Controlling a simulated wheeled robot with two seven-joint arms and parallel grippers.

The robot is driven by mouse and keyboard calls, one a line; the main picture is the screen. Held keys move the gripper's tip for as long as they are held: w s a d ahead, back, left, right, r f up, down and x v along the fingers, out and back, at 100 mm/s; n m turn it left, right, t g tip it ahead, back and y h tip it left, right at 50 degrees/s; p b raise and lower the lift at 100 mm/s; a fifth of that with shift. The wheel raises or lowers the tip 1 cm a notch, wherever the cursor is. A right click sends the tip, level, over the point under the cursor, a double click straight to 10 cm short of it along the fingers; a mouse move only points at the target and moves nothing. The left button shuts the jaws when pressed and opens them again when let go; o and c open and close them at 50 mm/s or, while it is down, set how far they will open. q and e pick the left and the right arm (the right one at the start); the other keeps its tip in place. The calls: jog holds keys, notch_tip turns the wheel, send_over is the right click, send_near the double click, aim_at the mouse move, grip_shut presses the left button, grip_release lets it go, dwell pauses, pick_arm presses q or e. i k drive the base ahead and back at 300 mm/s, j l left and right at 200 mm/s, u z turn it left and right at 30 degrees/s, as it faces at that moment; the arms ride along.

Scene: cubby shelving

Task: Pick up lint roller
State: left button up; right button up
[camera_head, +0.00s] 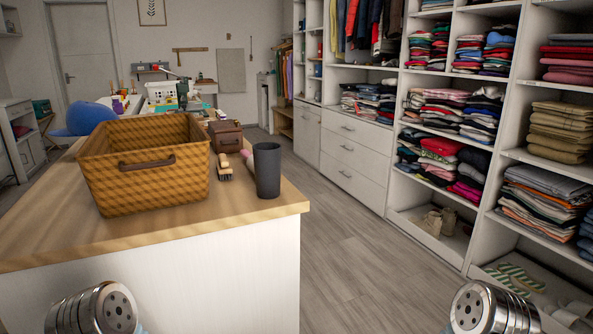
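A small pink piece (248,159), which may be the lint roller's handle, lies on the wooden counter top (255,207), partly hidden behind a dark grey cup (267,170). A wooden brush with dark bristles (224,168) lies just left of it. I cannot make out a roller head. Rounded metal parts of my two arms show at the bottom left and bottom right. Neither gripper's fingers show, and nothing of mine touches the counter objects.
A large woven basket (146,181) fills the counter's left part. A brown box (225,137) stands behind the brush, and a blue cap (84,118) lies behind the basket. Shelves of folded clothes (447,115) line the right. The floor (352,240) between is clear.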

aim_at(246, 154)
jog(key=i+l+z, duration=0.2)
jog(key=z, duration=0.25)
jog(key=i+l+z, duration=0.15)
jog(key=z, duration=0.25)
jog(key=i+z, duration=0.3)
jog(key=z, duration=0.15)
jog(key=i+u, duration=0.15)
jog(key=i, duration=0.45)
jog(key=i+l+u, duration=0.15)
jog(key=i, duration=0.45)
jog(key=i+l+u, duration=0.15)
jog(key=i, duration=0.5)
jog(key=i+j+u, duration=0.15)
jog(key=i+u, duration=0.75)
jog(key=i+l+u, duration=0.1)
jog(key=i+u, duration=0.55)
jog(key=i, duration=0.6)
jog(key=i+l+u, duration=0.15)
jog(key=i, duration=0.65)
